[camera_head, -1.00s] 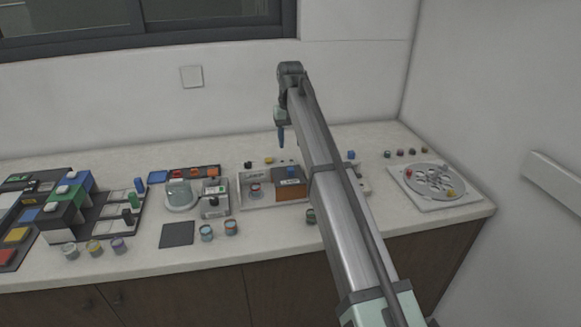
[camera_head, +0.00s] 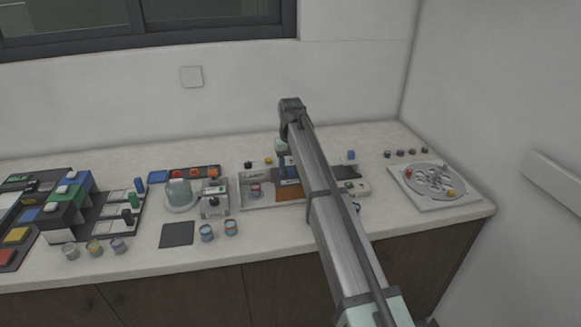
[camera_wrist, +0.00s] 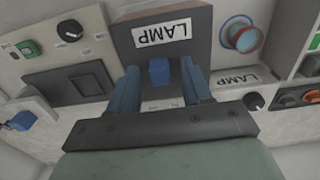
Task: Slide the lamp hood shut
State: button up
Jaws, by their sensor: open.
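The lamp hood (camera_head: 290,194) is a dark box with a brown front and a white label, at the middle of the counter. In the wrist view the hood (camera_wrist: 203,22) carries a "LAMP" label, and a small blue handle (camera_wrist: 158,73) stands up from it. My gripper (camera_head: 284,166) is down at the hood, pointing at its top. In the wrist view its two blue fingers (camera_wrist: 160,85) are apart, one on each side of the handle. I cannot tell whether either touches it. A cup (camera_head: 255,190) sits in the open left part of the lamp tray (camera_head: 270,207).
Left of the tray stand a box with a knob (camera_head: 214,205) and a domed device (camera_head: 181,194). Two cups (camera_head: 207,232) are in front. A dark panel (camera_wrist: 70,85) lies beside the hood. A round plate (camera_head: 435,180) is at the right.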

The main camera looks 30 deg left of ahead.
grip_shut()
dwell(0.3)
dwell(0.3)
